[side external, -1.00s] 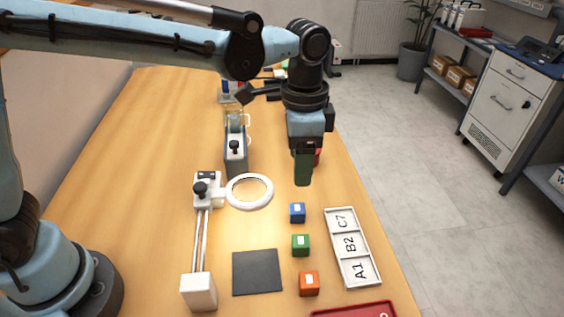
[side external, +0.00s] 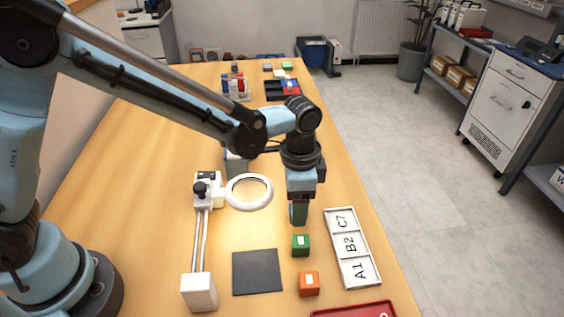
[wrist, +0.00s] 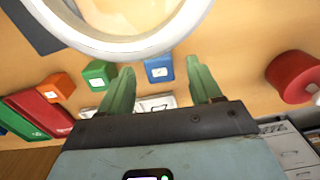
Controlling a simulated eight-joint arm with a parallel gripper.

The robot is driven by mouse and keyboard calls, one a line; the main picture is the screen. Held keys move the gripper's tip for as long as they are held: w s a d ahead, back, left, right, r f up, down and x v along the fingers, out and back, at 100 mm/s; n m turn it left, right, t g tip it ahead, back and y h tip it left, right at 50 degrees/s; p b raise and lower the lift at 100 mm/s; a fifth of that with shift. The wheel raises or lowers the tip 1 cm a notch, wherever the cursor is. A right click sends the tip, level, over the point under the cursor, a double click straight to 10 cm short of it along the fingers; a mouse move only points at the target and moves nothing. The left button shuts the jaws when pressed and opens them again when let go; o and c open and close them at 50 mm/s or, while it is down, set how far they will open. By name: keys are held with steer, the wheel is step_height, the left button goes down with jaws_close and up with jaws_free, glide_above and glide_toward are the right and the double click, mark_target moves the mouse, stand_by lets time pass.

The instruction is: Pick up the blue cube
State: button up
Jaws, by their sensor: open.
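The blue cube (wrist: 158,69) with a white label sits on the table. In the wrist view it lies between the two green fingertips of my gripper (wrist: 159,64), with space on both sides. In the side view my gripper (side external: 299,212) points down over the cube's spot and hides nearly all of it. The fingers are open and hold nothing. I cannot tell their exact height relative to the cube.
A green cube (side external: 301,245) and an orange cube (side external: 309,283) stand nearer the camera. A labelled white tray (side external: 361,272) lies to the right. A ring magnifier (side external: 233,202) stands close left of my gripper. A red round object (wrist: 295,77) shows right in the wrist view.

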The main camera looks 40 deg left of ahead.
steer(key=shift+f, duration=0.3)
steer(key=shift+c, duration=0.3)
steer(key=c, duration=1.1)
steer(key=shift+o, duration=0.2)
steer(key=shift+r, duration=0.1)
